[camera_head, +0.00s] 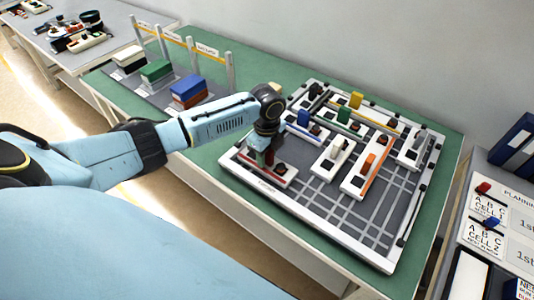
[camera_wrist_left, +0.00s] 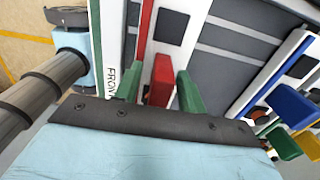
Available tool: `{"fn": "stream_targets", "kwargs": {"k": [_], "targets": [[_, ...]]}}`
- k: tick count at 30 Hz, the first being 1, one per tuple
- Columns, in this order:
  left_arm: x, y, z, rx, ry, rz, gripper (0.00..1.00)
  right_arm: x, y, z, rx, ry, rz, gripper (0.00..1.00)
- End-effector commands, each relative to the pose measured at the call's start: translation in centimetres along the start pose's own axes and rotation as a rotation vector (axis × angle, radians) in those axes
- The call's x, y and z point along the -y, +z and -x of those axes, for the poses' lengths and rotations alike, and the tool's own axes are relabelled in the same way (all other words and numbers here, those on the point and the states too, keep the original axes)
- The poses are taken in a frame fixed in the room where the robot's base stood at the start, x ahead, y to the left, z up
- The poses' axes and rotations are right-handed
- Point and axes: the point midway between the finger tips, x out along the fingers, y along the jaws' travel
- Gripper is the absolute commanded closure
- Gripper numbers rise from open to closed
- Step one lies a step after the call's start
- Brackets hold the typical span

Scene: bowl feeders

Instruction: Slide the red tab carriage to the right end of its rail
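The red tab (camera_wrist_left: 160,82) stands up from its white carriage, which has a dark square on top (camera_wrist_left: 171,27). A red-striped rail runs beside it. In the head view the red-edged white carriage (camera_head: 281,170) sits at the left front corner of the board, partly hidden by my gripper. My left gripper (camera_head: 262,158) points down over the tab. In the wrist view its green fingers (camera_wrist_left: 160,88) stand on either side of the red tab, with narrow gaps showing, so it looks open around it. My right gripper is not in view.
The grey board (camera_head: 324,215) holds other carriages with blue (camera_head: 303,117), green (camera_head: 343,114), yellow (camera_head: 355,100) and orange (camera_head: 369,162) tabs close by. Coloured boxes (camera_head: 188,92) stand at the table's back left. The board's front right is open.

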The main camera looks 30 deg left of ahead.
Motion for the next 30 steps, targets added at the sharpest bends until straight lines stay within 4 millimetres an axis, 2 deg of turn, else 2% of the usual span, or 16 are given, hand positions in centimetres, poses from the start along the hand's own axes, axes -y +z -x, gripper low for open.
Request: {"fn": "stream_targets", "kwargs": {"k": [3, 12, 23, 26, 30], "targets": [[0.0, 0.0, 0.0, 0.000, 0.000, 0.000, 0.60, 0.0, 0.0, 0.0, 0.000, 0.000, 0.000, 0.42], [0.0, 0.0, 0.0, 0.000, 0.001, 0.000, 0.99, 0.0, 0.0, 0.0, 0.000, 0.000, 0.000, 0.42], [0.0, -0.5, 0.1, -0.001, 0.002, -0.001, 1.00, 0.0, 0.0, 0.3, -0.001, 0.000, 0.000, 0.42], [-0.1, -1.6, 0.2, -0.003, 0.002, -0.001, 1.00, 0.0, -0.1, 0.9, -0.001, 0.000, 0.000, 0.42], [-0.2, -4.3, 0.5, -0.005, 0.004, 0.002, 1.00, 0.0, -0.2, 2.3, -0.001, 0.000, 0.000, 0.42]]}}
